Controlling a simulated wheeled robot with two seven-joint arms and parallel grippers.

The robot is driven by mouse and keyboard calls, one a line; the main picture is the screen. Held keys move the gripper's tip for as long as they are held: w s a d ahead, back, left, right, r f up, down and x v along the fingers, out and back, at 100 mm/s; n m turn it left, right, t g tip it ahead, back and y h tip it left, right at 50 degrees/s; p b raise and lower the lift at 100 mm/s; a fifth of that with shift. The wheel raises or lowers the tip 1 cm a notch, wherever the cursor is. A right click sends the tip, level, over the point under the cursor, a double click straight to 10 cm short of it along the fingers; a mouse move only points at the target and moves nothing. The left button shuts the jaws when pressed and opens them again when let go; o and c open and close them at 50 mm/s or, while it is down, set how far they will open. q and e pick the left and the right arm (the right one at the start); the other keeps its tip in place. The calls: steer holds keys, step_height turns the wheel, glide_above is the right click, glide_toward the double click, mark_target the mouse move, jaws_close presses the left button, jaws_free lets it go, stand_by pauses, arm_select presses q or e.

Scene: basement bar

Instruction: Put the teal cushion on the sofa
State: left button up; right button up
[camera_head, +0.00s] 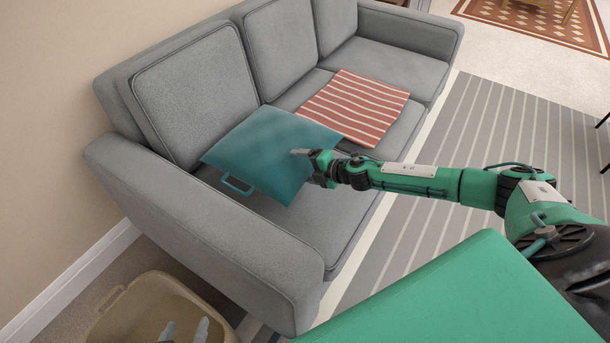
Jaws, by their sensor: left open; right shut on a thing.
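The teal cushion (268,143) is over the left seat of the grey sofa (290,216), beside the left backrest. A small loop handle shows on its near left edge. I cannot tell whether its whole underside rests on the seat. My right gripper (306,162) is shut on the cushion's near right side; the exact grip is partly hidden by the gripper. My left gripper (185,332) shows only as grey fingertips at the bottom left, apart and empty, over the tan basket.
A red-and-white striped cushion (355,104) lies on the middle seat, next to the teal one. The tan basket (127,312) stands by the sofa's near armrest. A grey striped rug (500,150) covers the floor at right, largely clear.

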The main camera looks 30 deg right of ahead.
step_height(320, 180, down, 2)
steer(key=shift+f+b, duration=0.1)
steer(key=shift+b, duration=0.35)
steer(key=shift+f, duration=0.5)
steer(key=o, duration=1.4)
steer(key=shift+f, duration=0.1)
arm_select(q)
steer(key=d+t, duration=0.1)
steer(key=d+t+h, duration=0.1)
steer(key=shift+w+d+r, duration=0.1)
steer(key=shift+d+r, duration=0.2)
arm_select(e)
steer(key=shift+s, duration=0.1)
arm_select(q)
steer(key=shift+a+f+g, duration=0.15)
steer(key=shift+a+g, duration=0.35)
steer(key=shift+a, duration=0.05)
arm_select(e)
steer(key=shift+v, duration=5.95)
arm_select(q)
steer(key=shift+f, duration=0.1)
arm_select(e)
steer(key=shift+d, duration=0.1)
